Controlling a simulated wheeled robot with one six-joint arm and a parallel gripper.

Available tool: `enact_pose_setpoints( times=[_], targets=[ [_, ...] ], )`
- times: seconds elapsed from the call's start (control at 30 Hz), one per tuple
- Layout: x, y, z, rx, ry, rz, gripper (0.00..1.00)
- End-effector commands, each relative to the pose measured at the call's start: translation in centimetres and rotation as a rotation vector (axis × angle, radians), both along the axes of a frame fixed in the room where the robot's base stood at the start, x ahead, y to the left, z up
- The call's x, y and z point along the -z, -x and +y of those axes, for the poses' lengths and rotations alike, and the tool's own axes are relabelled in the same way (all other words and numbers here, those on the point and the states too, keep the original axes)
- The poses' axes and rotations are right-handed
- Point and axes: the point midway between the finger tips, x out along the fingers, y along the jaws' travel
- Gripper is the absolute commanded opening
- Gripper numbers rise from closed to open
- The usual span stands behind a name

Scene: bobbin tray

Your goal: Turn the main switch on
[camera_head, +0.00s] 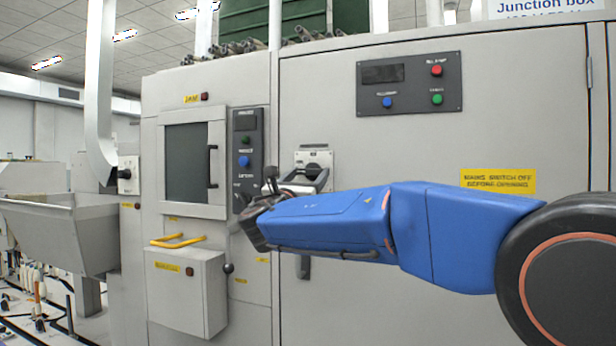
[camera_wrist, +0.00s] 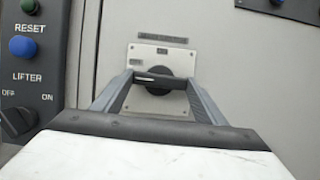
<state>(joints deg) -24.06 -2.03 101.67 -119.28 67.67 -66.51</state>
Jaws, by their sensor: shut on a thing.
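The main switch is a black rotary knob (camera_wrist: 158,84) on a pale metal plate (camera_wrist: 147,60), fixed to the grey cabinet door. In the wrist view its grip bar lies roughly level across the picture. My gripper (camera_wrist: 160,77) has one finger at each end of this bar and is shut on it. The small marks on the plate are too blurred to read. In the head view the plate (camera_head: 314,156) shows above my gripper (camera_head: 308,176), and my wrist and gripper hide most of the knob.
A lifter panel (camera_head: 247,160) with green and blue buttons and a black OFF/ON selector (camera_wrist: 18,122) is left of the switch. A yellow handle (camera_head: 178,241) and a grey box (camera_head: 187,290) stick out lower left. A button panel (camera_head: 409,83) is upper right.

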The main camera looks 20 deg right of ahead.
Motion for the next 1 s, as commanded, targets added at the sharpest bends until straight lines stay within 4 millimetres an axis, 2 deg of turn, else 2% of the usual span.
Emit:
enact_pose_setpoints(
  times=[0.27, 1.0],
  targets=[
    [-0.03, -0.11, 0.15, 0.0, -0.129, -0.094, 0.43],
    [-0.35, -0.35, 0.53, 0.0, -0.693, -0.503, 0.43]
  ],
)
